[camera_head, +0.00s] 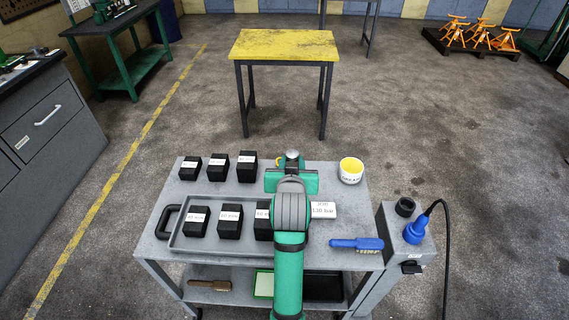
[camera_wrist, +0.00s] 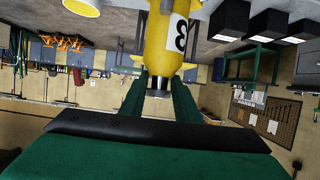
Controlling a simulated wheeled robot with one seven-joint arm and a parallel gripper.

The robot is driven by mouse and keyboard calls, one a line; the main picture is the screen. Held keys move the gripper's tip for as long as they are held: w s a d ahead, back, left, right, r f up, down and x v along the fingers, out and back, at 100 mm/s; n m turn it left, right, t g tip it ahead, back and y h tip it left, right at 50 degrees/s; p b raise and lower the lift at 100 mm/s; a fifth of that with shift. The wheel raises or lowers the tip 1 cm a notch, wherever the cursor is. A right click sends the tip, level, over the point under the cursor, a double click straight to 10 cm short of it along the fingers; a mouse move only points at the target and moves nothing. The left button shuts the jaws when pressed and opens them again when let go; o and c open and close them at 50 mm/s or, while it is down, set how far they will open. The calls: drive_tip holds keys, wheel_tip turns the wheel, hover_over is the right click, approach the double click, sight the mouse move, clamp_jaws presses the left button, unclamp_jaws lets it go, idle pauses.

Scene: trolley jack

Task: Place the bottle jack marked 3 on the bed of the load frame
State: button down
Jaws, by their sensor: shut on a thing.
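The bottle jack marked 3 (camera_wrist: 168,45) is yellow with a black 3 on a white patch. In the wrist view it sits between the two green fingers of my gripper (camera_wrist: 159,92), which are shut on its narrow grey end. In the camera_head view my gripper (camera_head: 291,181) is above the back half of the grey trolley top, and my arm hides nearly all of the jack. I cannot tell there whether the jack touches the trolley. I cannot make out the load frame for certain; dark legs (camera_head: 370,30) stand at the top edge.
A yellow-topped table (camera_head: 285,45) stands beyond, bare. Orange stands (camera_head: 480,33) are at back right. Open floor lies around the trolley.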

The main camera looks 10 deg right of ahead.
drive_tip(key=shift+w+d+f, duration=0.6)
drive_tip(key=shift+w+f, duration=0.05)
drive_tip(key=shift+f, duration=0.2)
drive_tip(key=shift+w+d+f, duration=0.6)
drive_tip(key=shift+f, duration=0.25)
drive_tip(key=shift+w+f, duration=0.15)
drive_tip(key=shift+f, duration=1.6)
drive_tip(key=c, duration=1.4)
unclamp_jaws()
drive_tip(key=shift+f, duration=0.35)
drive_tip(key=shift+o, duration=0.2)
drive_tip(key=shift+r, duration=0.1)
